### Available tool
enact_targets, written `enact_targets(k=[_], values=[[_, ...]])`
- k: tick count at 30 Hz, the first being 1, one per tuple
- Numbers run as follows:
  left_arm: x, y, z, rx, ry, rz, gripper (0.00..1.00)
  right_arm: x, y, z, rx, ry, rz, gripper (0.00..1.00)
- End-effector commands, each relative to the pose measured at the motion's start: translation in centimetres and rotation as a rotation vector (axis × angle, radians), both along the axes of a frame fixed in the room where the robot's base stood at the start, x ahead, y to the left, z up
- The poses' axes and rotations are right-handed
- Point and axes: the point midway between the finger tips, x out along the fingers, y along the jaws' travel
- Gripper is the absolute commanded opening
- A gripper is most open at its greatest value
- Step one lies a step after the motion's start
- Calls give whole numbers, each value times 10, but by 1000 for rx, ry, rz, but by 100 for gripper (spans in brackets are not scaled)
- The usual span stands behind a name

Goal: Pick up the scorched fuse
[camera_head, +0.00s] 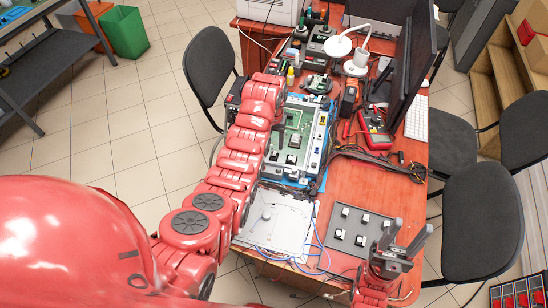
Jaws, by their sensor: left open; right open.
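A grey plate (328,258) near the table's front holds several small black-and-white blocks, among them one block (340,234) at its front left. An open blue-framed unit (321,137) with a green circuit board (300,118) lies further back and carries similar small dark-and-white parts (292,141). I cannot tell which of these small parts is scorched. My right gripper (402,232) is open and empty, fingers pointing up the picture, at the right edge of the grey plate. My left gripper is at the far end of the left arm beside the board unit; my own arm mostly hides its fingers.
A white panel (285,225) with blue wires lies left of the grey plate. A red multimeter (375,130), dark cables (390,165), a monitor (408,75) and a white lamp (339,46) crowd the right and back. Black chairs (482,220) stand around the table.

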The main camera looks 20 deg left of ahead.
Motion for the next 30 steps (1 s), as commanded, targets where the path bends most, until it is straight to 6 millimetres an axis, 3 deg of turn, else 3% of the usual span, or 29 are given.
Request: enact_targets(k=[8, 12, 25, 30], values=[[-5, -5, -26, 0, 6, -1, 57, 0, 0, 25, 0, 1, 0, 50], [-4, -5, -42, 0, 3, 0, 57, 0, 0, 26, 0, 1, 0, 50], [-3, -5, -53, 0, 0, 0, 57, 0, 0, 27, 0, 1, 0, 50], [-3, -5, -53, 0, 0, 0, 29, 0, 0, 27, 0, 1, 0, 50]])
